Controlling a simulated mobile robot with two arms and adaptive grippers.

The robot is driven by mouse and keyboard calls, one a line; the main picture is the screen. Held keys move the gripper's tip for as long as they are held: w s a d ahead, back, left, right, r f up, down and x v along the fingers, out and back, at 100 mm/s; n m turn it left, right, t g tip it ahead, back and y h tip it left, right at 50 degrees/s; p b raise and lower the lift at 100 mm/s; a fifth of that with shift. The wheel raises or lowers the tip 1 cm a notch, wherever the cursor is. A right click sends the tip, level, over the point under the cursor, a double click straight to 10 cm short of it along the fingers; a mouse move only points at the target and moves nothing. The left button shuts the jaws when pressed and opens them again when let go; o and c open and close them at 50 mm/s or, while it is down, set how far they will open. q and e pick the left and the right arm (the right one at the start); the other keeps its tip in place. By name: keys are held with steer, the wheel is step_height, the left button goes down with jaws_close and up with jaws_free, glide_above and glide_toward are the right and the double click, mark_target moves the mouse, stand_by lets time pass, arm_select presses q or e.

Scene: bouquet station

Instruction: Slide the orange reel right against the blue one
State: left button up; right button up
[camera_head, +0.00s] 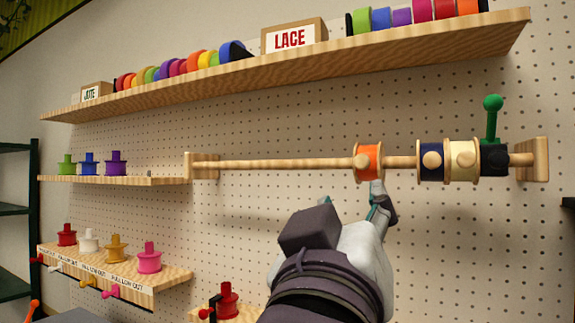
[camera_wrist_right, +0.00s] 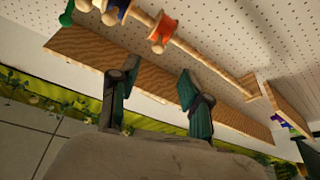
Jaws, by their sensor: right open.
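The orange reel (camera_head: 369,160) hangs on a horizontal wooden rod (camera_head: 290,164), right of its middle. The dark blue reel (camera_head: 431,160) is further right on the rod, with a stretch of bare rod between them. In the right wrist view the orange reel (camera_wrist_right: 163,33) and blue reel (camera_wrist_right: 116,8) show beyond the fingers. My right gripper (camera_head: 352,201) is open and empty, just below the orange reel in the head view. One fingertip appears close under the reel's lower edge; I cannot tell whether it touches. My left gripper is not in view.
A cream reel (camera_head: 462,160) sits against the blue one, then a black block (camera_head: 494,159) with a green handle. An upper shelf (camera_head: 290,76) holds coloured rolls and a LACE box (camera_head: 293,37). Lower shelves with spools (camera_head: 149,258) are at left. The rod left of orange is bare.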

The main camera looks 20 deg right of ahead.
mark_target(361, 164)
steer(key=p+x, duration=0.1)
steer(key=x, duration=0.3)
steer(key=p+x, duration=0.2)
steer(key=x, duration=0.2)
steer(key=p+x, duration=0.2)
steer(key=x, duration=0.2)
steer(key=shift+r, duration=0.4)
steer(key=shift+w+d, duration=0.3)
steer(key=shift+a, duration=0.1)
jaws_close()
